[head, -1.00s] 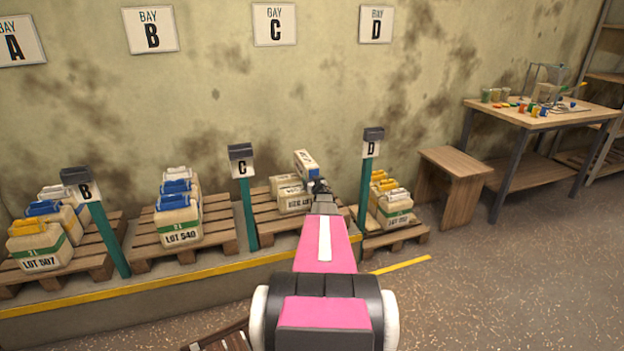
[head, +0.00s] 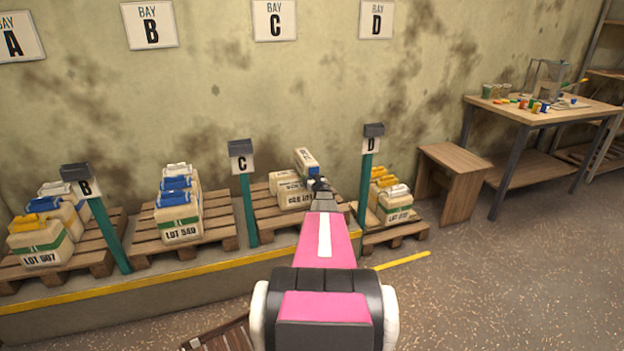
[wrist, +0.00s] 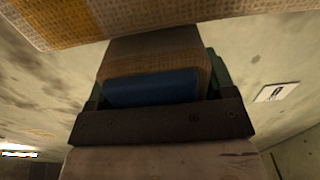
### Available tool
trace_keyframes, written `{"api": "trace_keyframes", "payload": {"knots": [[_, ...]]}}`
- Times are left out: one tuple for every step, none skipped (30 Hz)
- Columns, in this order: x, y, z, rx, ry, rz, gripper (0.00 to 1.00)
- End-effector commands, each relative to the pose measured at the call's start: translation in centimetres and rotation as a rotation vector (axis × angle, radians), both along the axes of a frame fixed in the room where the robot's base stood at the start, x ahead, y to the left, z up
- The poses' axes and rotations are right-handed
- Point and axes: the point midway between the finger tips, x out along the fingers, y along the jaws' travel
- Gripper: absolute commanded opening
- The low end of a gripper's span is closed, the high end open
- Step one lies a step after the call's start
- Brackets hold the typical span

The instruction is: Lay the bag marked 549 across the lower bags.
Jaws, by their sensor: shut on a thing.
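My gripper (head: 318,184) is shut on a pale bag (head: 306,160) with a blue end, over the bay C pallet. Its number is too small to read, so I cannot confirm 549. The held bag is tilted, just above or touching the lower bags (head: 291,190); I cannot tell which. The lower bags are cream with dark lettering and sit together on the pallet, partly hidden by my gripper. In the wrist view the blue part (wrist: 152,88) lies between the jaws.
The bay C post (head: 244,195) stands left of this pallet (head: 268,222) and the bay D post (head: 367,185) stands right. Other bags are stacked at B (head: 180,215) and D (head: 393,205). A yellow-edged ledge (head: 150,282) runs in front. A wooden stool (head: 455,180) stands right.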

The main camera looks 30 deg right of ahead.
Motion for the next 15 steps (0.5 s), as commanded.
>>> {"api": "trace_keyframes", "payload": {"knots": [[0.01, 0.05, 0.21, 0.000, -0.007, 0.003, 0.03], [0.01, 0.05, 0.17, 0.000, -0.007, 0.003, 0.03], [0.01, 0.05, 0.11, 0.000, -0.007, 0.003, 0.03], [0.01, 0.05, 0.07, 0.000, -0.007, 0.003, 0.03], [0.01, 0.05, 0.03, 0.000, -0.007, 0.003, 0.03], [0.00, 0.05, -0.02, 0.000, -0.007, 0.003, 0.03], [0.01, 0.05, -0.06, 0.000, -0.007, 0.003, 0.03], [0.00, 0.05, -0.11, 0.000, -0.007, 0.003, 0.03], [0.00, 0.05, -0.16, 0.000, -0.007, 0.003, 0.03], [0.01, 0.05, -0.20, -0.001, -0.007, 0.003, 0.03], [0.00, 0.06, -0.25, -0.001, -0.007, 0.003, 0.03], [0.00, 0.05, -0.30, -0.001, -0.007, 0.003, 0.03], [0.00, 0.06, -0.34, -0.001, -0.007, 0.003, 0.03], [0.01, 0.05, -0.37, -0.001, -0.007, 0.003, 0.03], [0.00, 0.06, -0.42, -0.001, -0.007, 0.003, 0.03]]}}
